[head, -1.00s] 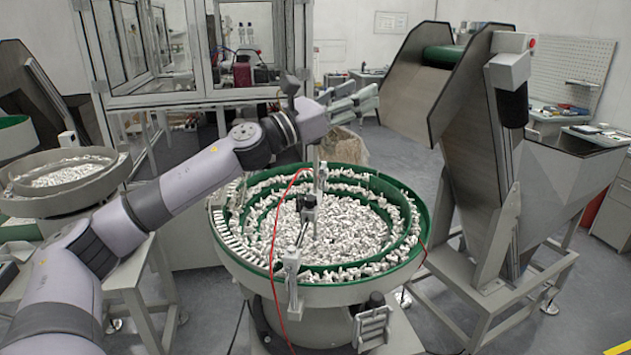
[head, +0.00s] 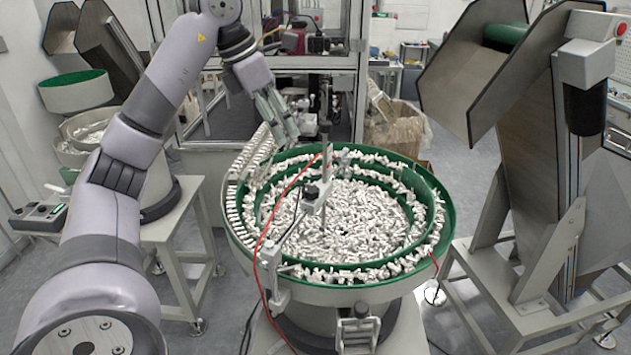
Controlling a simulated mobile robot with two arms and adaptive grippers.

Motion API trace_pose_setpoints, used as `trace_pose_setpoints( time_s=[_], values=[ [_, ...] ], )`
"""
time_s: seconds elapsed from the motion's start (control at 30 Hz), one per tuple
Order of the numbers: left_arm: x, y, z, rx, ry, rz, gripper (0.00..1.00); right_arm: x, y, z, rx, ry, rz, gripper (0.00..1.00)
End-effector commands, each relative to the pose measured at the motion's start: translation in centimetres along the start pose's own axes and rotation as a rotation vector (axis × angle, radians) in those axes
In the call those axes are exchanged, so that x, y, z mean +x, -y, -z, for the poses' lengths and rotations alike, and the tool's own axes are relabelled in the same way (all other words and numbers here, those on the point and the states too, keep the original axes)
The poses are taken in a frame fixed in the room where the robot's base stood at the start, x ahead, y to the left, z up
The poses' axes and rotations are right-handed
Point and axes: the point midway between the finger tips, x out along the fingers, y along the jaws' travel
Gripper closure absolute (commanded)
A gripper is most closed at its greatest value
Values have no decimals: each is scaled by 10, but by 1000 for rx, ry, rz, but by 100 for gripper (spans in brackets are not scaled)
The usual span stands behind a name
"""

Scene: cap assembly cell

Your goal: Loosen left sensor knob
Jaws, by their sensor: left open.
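The bowl feeder (head: 365,297) has a green-lined rim and is full of small white caps. A sensor mount with a dark knob (head: 313,192) sits on an upright post (head: 325,145) over the bowl. A second bracket (head: 272,262) stands at the bowl's left front edge, with a red cable. I cannot tell for certain which of these carries the left sensor knob. My left gripper (head: 280,122) is open and empty above the bowl's back left rim, pointing down, apart from both mounts. My right gripper is not in view.
A large hopper (head: 545,130) with a grey chute stands at the right. A glazed cabinet frame (head: 215,155) is behind the bowl. A cap track (head: 262,140) leaves the bowl's back left. A smaller feeder (head: 85,128) stands at the left. A bagged box (head: 400,130) lies behind.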

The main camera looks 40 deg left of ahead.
Motion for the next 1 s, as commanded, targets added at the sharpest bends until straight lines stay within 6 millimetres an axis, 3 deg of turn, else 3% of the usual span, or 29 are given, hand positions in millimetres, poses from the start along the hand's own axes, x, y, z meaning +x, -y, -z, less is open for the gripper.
trace_pose_setpoints(
  time_s=[0.3,0.7,1.0],
  values=[
    [61,2,2,4,-4,8,49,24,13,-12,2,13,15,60],
    [140,2,0,4,-4,6,49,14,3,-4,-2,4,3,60],
    [170,2,0,4,0,4,49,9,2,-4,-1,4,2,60]
  ],
)
